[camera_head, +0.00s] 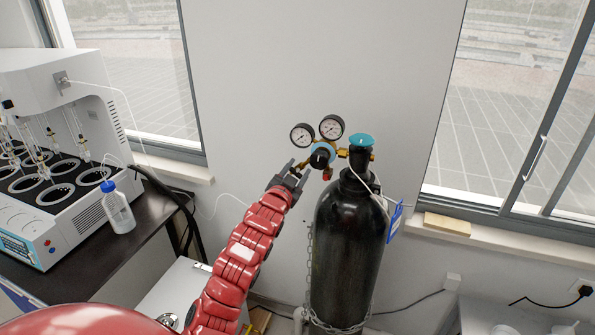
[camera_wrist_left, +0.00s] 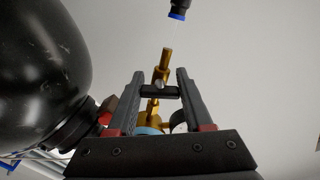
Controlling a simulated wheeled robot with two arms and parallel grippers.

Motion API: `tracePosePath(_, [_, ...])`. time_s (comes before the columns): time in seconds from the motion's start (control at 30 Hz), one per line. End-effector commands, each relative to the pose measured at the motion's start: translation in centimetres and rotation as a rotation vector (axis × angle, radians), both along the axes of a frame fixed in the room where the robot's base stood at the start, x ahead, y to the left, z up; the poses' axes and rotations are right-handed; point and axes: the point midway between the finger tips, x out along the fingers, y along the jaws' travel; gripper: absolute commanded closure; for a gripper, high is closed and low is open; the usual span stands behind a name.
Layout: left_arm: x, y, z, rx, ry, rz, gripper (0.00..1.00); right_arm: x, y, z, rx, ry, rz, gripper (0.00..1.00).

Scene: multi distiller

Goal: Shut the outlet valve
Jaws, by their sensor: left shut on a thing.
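The outlet valve is a brass fitting (camera_wrist_left: 165,62) with a short black lever handle (camera_wrist_left: 159,92), seen in the left wrist view. My left gripper (camera_head: 296,169) is at the regulator's left outlet in the head view, and there it hides most of the valve. In the wrist view, the fingers of my left gripper (camera_wrist_left: 161,76) stand on either side of the black lever, shut on it. The lever lies crosswise to the brass pipe. The regulator has two round gauges (camera_head: 302,135) and a blue-rimmed black knob (camera_head: 322,156). My right gripper is not in view.
The black gas cylinder (camera_head: 345,250), with a blue top knob (camera_head: 360,141), stands chained to the right of my arm. A white distiller (camera_head: 60,130) and a blue-capped bottle (camera_head: 118,210) sit on the dark bench at left. A thin tube hangs near the wall.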

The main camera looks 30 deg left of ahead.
Motion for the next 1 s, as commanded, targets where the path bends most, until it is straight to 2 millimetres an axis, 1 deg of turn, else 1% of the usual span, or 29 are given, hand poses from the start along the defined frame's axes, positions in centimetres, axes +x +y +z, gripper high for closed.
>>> tracePosePath(0.03, [0.0, 0.0, 0.0, 0.0, 0.0, -0.001, 0.81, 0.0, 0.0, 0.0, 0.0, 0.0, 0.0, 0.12])
tracePosePath(0.13, [0.0, 0.0, 0.0, 0.0, 0.001, 0.0, 0.99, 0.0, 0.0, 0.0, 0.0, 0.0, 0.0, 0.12])
tracePosePath(0.17, [0.0, 0.0, 0.0, -0.001, 0.001, 0.0, 1.0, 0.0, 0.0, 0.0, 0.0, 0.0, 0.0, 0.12])
tracePosePath(0.27, [0.0, 0.0, -0.3, 0.013, 0.003, 0.0, 1.0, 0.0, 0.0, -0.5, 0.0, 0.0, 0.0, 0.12])
tracePosePath(0.4, [0.0, 0.0, -0.6, 0.1, 0.024, 0.0, 1.0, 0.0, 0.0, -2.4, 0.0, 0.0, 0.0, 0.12])
tracePosePath(0.43, [0.0, 0.0, -0.6, 0.122, 0.029, 0.0, 1.0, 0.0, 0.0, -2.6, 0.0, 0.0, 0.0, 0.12])
tracePosePath(0.57, [0.0, 0.0, -0.3, 0.173, 0.045, 0.0, 1.0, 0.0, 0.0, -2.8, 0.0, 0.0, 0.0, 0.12])
tracePosePath(0.8, [0.0, 0.0, -0.2, 0.174, 0.047, 0.0, 1.0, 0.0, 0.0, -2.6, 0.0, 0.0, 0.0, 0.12])
tracePosePath(0.83, [0.0, 0.0, -0.2, 0.174, 0.047, 0.0, 0.46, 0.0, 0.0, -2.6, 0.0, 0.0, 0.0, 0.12])
tracePosePath(0.97, [0.0, 0.0, -0.1, 0.173, 0.045, 0.0, 0.22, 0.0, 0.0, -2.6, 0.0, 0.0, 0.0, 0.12])
tracePosePath(1.0, [0.0, 0.0, -0.1, 0.173, 0.045, 0.0, 0.19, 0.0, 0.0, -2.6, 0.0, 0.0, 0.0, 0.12])
